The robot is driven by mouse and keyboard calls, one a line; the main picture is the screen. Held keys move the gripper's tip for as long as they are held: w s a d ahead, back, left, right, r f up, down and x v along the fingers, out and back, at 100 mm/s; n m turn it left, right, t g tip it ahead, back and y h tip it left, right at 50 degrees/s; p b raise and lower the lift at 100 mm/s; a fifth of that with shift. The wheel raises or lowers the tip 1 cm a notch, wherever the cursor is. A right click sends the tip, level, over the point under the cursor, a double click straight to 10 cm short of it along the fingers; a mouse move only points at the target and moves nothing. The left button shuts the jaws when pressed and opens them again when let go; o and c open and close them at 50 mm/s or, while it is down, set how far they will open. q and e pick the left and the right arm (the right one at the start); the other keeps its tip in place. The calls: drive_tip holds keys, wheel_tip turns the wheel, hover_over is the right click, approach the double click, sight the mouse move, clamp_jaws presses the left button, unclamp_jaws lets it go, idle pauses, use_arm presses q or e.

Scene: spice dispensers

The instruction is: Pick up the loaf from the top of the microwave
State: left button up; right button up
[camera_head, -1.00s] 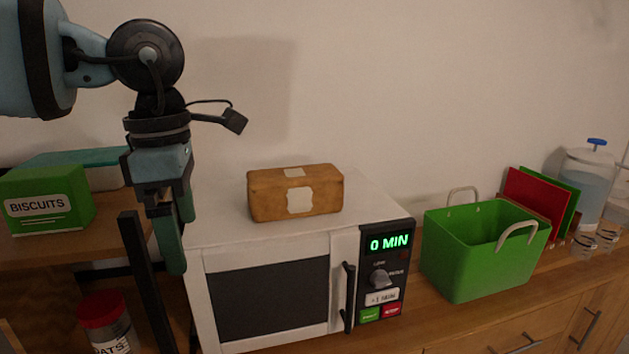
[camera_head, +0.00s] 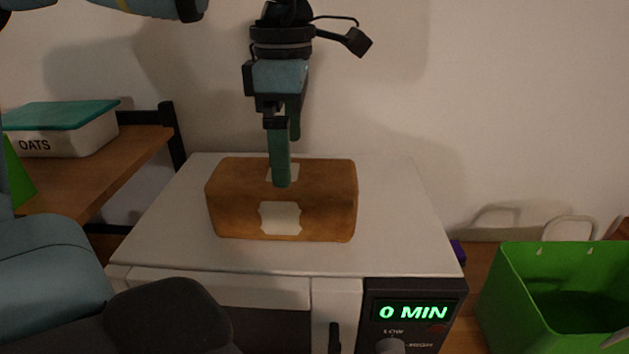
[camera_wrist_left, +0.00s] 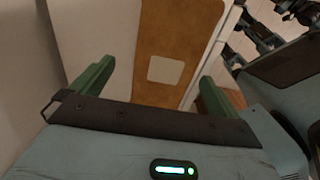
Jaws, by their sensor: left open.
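The loaf (camera_head: 230,208), a brown block with pale square labels, lies on the white top of the microwave (camera_head: 390,220). My left gripper (camera_head: 288,162) points down over the loaf in the head view, and its near finger covers part of the loaf's top label. In the left wrist view the loaf (camera_wrist_left: 178,30) lies ahead, between the lines of the two open green fingers (camera_wrist_left: 156,72). The gripper is open and holds nothing. Whether the fingertips are above the loaf or down beside it is hard to tell. My right gripper is not in view.
A green basket (camera_head: 540,290) stands right of the microwave. A wooden shelf (camera_head: 100,165) at the left holds an oats box (camera_head: 65,135) with a teal lid. The wall is close behind. The microwave top is otherwise clear.

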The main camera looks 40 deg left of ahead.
sight(285, 192)
use_arm(q)
drive_tip(key=shift+s+r, duration=0.1)
drive_tip(key=shift+s, duration=0.1)
drive_tip(key=shift+s+f, duration=0.3)
drive_tip(key=shift+f, duration=0.25)
drive_tip(key=shift+w+f, duration=0.2)
drive_tip(key=shift+f, duration=0.6)
drive_tip(key=shift+s+f+p, duration=0.15)
drive_tip(key=shift+f+p, duration=0.15)
drive_tip(key=shift+f, duration=1)
drive_tip(key=shift+s+f+p, duration=0.1)
drive_tip(key=shift+f+p, duration=0.15)
drive_tip(key=shift+f, duration=1)
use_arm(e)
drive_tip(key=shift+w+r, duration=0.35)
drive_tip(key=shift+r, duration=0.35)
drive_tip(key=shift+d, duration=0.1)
use_arm(q)
drive_tip(key=c, duration=1)
drive_tip(key=shift+c, duration=0.2)
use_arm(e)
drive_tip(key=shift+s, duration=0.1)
